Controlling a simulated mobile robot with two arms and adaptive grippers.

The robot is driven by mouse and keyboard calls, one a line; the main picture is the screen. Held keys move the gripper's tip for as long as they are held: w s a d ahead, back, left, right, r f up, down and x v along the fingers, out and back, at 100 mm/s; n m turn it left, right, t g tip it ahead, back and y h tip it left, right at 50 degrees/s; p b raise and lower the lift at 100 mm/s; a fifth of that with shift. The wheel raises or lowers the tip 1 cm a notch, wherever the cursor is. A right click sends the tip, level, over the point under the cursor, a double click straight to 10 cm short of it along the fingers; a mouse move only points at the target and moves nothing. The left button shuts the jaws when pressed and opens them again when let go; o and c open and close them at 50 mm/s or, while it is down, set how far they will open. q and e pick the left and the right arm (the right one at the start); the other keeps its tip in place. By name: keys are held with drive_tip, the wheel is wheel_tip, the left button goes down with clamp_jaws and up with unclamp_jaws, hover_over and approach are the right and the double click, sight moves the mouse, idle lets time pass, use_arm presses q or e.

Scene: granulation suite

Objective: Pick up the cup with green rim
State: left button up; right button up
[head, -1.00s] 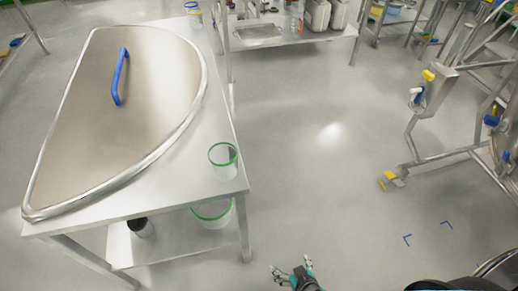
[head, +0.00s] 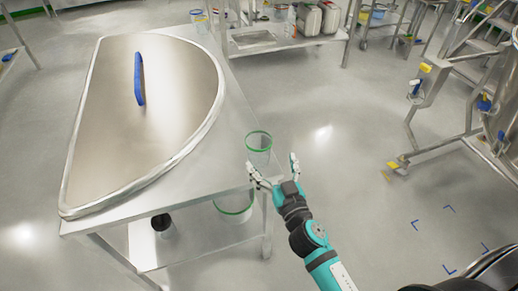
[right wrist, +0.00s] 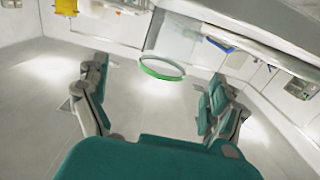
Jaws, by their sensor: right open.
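The clear cup with a green rim (head: 259,141) stands upright at the right front corner of the steel table (head: 218,160). It also shows in the right wrist view (right wrist: 163,69), ahead of the fingers and roughly between them. My right gripper (head: 273,163) is open and empty, just in front of the cup, with one finger to either side. I cannot tell whether a finger touches the cup. My left gripper is not in view.
A large steel lid with a blue handle (head: 139,78) covers much of the tabletop. On the lower shelf stand a bigger green-rimmed container (head: 234,207) and a black-topped container (head: 162,224). Open floor lies right of the table.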

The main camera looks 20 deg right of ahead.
sight(265, 153)
drive_tip(key=w, duration=0.3)
drive_tip(key=shift+a, duration=0.1)
drive_tip(key=w, duration=0.3)
drive_tip(key=w+a, duration=0.1)
drive_tip(key=w, duration=0.1)
drive_tip(key=shift+w+f, duration=0.2)
drive_tip(key=shift+f, duration=0.1)
drive_tip(key=c, duration=1.2)
